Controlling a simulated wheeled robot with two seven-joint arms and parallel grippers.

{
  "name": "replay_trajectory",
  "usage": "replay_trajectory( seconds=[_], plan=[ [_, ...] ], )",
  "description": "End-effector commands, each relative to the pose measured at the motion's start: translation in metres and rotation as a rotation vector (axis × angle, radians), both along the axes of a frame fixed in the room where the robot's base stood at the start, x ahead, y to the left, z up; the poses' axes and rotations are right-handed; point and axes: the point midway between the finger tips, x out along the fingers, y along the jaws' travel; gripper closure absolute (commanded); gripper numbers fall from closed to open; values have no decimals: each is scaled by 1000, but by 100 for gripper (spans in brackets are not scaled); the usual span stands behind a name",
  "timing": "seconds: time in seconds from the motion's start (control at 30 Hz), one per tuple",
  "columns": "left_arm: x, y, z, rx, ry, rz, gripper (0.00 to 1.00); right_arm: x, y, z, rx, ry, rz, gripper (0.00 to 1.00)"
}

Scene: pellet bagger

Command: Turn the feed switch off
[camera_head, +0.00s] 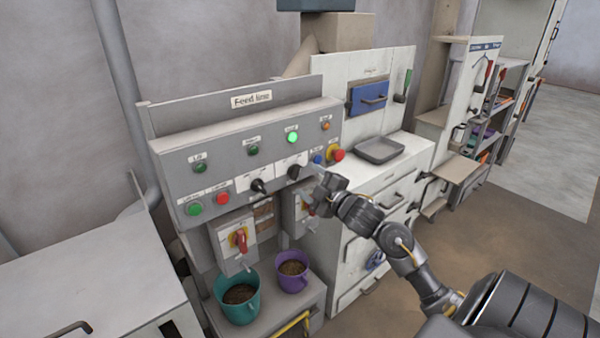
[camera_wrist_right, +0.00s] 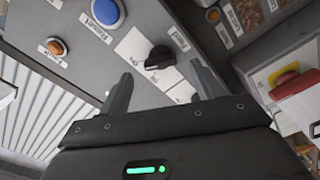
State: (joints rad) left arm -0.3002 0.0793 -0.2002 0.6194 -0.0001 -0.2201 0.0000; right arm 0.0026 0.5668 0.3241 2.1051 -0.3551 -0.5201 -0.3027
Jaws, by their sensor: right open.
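The grey panel marked "Feed line" (camera_head: 251,99) has two black rotary knobs, a left one (camera_head: 258,186) and a right one (camera_head: 294,171). My right gripper (camera_head: 318,184) is just in front of the panel at the right knob. In the right wrist view my gripper (camera_wrist_right: 162,88) is open and empty. A black knob (camera_wrist_right: 160,57) on a white plate lies ahead, between the two fingers and apart from them. My left gripper is not in view.
A green lamp (camera_head: 292,137) glows above. Red-handled switch boxes (camera_head: 223,240) hang below. A teal bucket (camera_head: 240,309) and purple bucket (camera_head: 292,285) hold pellets.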

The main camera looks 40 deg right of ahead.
Motion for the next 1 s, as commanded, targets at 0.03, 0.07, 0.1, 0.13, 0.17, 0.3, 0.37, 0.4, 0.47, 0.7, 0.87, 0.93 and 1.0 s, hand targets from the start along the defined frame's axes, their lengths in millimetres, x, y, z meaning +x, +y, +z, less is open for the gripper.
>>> replay_trajectory(
  seconds=[0.03, 0.07, 0.1, 0.13, 0.17, 0.3, 0.37, 0.4, 0.47, 0.7, 0.87, 0.93, 1.0],
  plan=[
    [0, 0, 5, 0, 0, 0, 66, 9, 0, 3, 4, -1, 0, 35],
    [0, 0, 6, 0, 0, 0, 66, 14, 0, 3, 3, -1, 0, 35],
    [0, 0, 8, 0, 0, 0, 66, 19, 0, 2, 4, 0, -1, 35],
    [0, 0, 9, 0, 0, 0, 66, 23, 0, 2, 3, 0, -1, 35],
    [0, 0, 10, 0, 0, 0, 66, 26, -1, 2, 2, 0, 0, 35],
    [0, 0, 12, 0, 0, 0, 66, 36, -1, 1, 1, 0, 0, 35],
    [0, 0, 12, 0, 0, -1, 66, 38, -1, 0, 0, 1, 0, 35],
    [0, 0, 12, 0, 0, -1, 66, 39, 0, 0, 0, 1, 0, 35],
    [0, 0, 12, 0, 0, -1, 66, 40, 0, 0, 0, 1, 0, 35],
    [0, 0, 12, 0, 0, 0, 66, 39, 0, -1, 0, 1, 0, 44],
    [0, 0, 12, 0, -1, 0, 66, 39, 0, -1, 0, 1, 0, 65],
    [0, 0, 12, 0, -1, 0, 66, 39, 0, -1, 0, 1, 0, 74],
    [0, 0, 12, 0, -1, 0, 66, 39, 0, -1, 0, 1, 0, 79]
  ],
)
